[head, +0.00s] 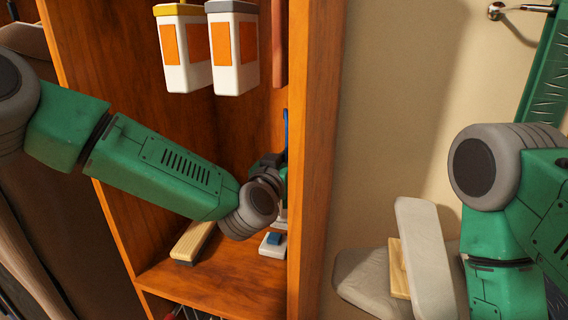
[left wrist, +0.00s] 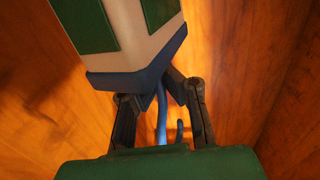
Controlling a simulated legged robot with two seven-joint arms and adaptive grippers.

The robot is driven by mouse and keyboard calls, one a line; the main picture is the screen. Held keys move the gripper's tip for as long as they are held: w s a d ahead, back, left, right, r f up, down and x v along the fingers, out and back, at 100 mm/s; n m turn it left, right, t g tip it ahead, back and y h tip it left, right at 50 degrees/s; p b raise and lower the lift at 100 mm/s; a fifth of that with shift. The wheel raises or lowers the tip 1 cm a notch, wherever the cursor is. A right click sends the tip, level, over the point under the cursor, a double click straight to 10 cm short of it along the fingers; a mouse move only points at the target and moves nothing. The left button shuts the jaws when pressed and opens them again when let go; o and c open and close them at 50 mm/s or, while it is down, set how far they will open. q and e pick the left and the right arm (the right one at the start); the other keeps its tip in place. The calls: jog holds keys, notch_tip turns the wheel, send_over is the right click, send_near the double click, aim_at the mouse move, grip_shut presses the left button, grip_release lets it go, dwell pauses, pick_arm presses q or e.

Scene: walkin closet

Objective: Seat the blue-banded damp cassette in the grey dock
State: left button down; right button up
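A white cassette with green panels and a blue band (left wrist: 125,75) fills the upper left of the left wrist view. Its blue-banded end lies over my left gripper (left wrist: 160,95), hiding part of the fingertips. The right finger bends inward beside the band. A blue stalk (left wrist: 162,115) runs down between the fingers; I cannot tell whether they grip anything. In the head view my left gripper (head: 274,168) is inside the wooden cabinet, mostly behind its wrist. A pale low base with a blue block (head: 273,239) sits below it. I cannot clearly identify the grey dock. My right gripper is out of view.
Two white cassettes with orange panels, one yellow-topped (head: 182,50) and one grey-topped (head: 232,48), are above my left arm. A wooden brush-like block (head: 193,240) lies on the cabinet shelf (head: 225,270). The cabinet's right upright (head: 313,150) stands close beside my left gripper. Grey padded pieces (head: 425,255) lie right.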

pick_arm(q)
jog(key=shift+x, duration=2.05)
jog(key=shift+a+r, duration=0.15)
jog(key=shift+a, duration=0.05)
dwell(0.5)
jog(key=shift+f, duration=0.45)
dwell(0.5)
